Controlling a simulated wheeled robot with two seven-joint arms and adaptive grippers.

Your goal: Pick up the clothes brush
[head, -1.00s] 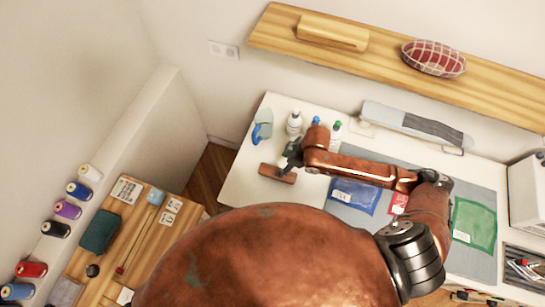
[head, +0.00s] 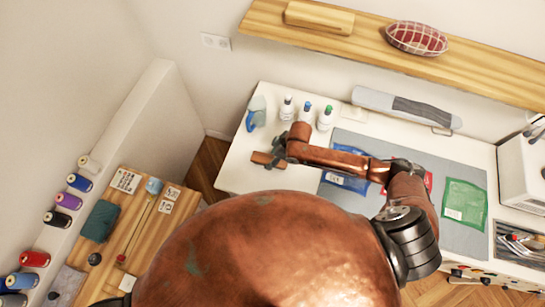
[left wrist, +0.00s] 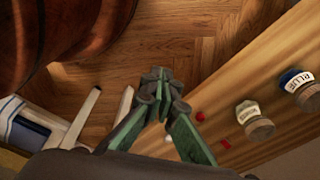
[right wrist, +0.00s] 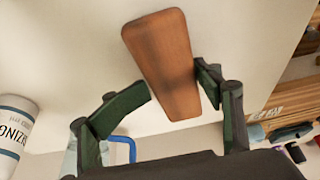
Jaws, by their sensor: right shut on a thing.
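The clothes brush is a flat brown wooden piece (head: 268,160) at the left part of the white table in the head view. In the right wrist view its tapered wooden back (right wrist: 165,62) lies between the fingers. My right gripper (head: 280,153) is shut on the brush; in the right wrist view its fingers (right wrist: 178,88) stand on either side of it. The bristles are hidden, and I cannot tell whether the brush touches the table. My left gripper (left wrist: 160,85) is shut and empty, with fingertips together, above the wooden floor and a wooden board's edge.
Several bottles (head: 306,110) and a blue-grey spray bottle (head: 256,114) stand behind the brush. A grey mat (head: 390,150) with blue, red and green packets lies to the right. A sleeve board (head: 405,107) is at the back. The white tabletop (head: 240,173) is clear around the brush.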

